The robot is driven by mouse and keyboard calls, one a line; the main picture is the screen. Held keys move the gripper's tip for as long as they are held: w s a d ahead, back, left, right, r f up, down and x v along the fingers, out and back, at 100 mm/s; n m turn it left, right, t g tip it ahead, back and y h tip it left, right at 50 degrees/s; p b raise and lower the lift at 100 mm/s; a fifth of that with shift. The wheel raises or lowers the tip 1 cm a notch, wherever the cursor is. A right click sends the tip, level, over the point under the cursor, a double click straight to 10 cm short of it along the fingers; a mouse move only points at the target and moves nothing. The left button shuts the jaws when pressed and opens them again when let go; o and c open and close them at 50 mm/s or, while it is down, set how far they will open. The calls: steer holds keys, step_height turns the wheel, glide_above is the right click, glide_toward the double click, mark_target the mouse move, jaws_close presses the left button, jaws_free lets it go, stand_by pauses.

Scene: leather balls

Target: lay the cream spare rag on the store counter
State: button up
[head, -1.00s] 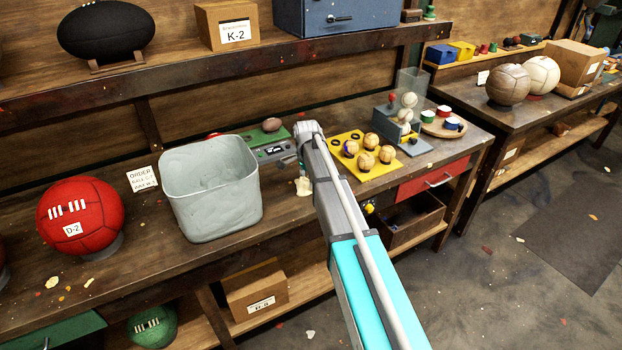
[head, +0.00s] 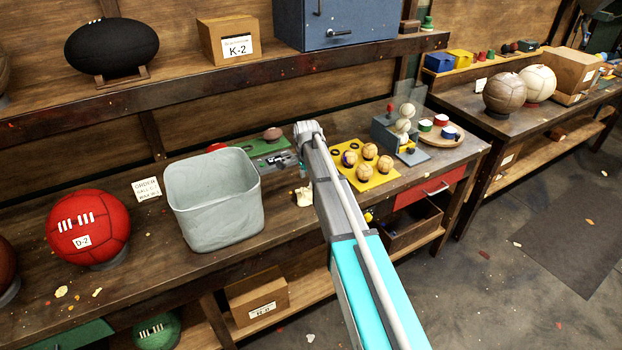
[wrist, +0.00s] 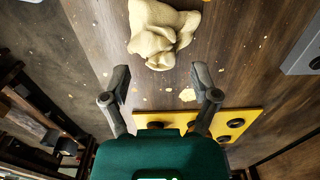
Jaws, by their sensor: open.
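The cream rag (wrist: 160,35) lies crumpled on the wooden bench at the top of the wrist view. In the head view, a small cream patch of it (head: 304,196) shows beside my arm, right of the grey bin. My gripper (wrist: 163,86) is open and empty in the wrist view, its two fingers apart; the rag lies beyond the fingertips, not between them. In the head view my arm hides much of the area around the gripper. No label tells which surface is the store counter; a second wooden counter (head: 465,104) stands at the right.
A grey bin (head: 215,200) stands left of the rag. A yellow board (head: 350,168) with several small balls and dark rings lies to its right. A brown ball (head: 505,94) and a white ball (head: 537,82) stand on the right counter. Floor at the right is open.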

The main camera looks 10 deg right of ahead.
mark_target(308, 188)
step_height(308, 188, up, 7)
steer(key=p, duration=0.6)
steer(key=shift+r+p, duration=0.2)
steer(key=shift+p, duration=0.2)
stand_by(0.3)
steer(key=shift+s, duration=0.1)
steer(key=s+d+n, duration=0.1)
steer(key=s+n, duration=1.3)
steer(key=s, duration=1.5)
steer(key=shift+s+d, duration=0.15)
steer(key=shift+d, duration=0.2)
steer(key=shift+c, duration=0.3)
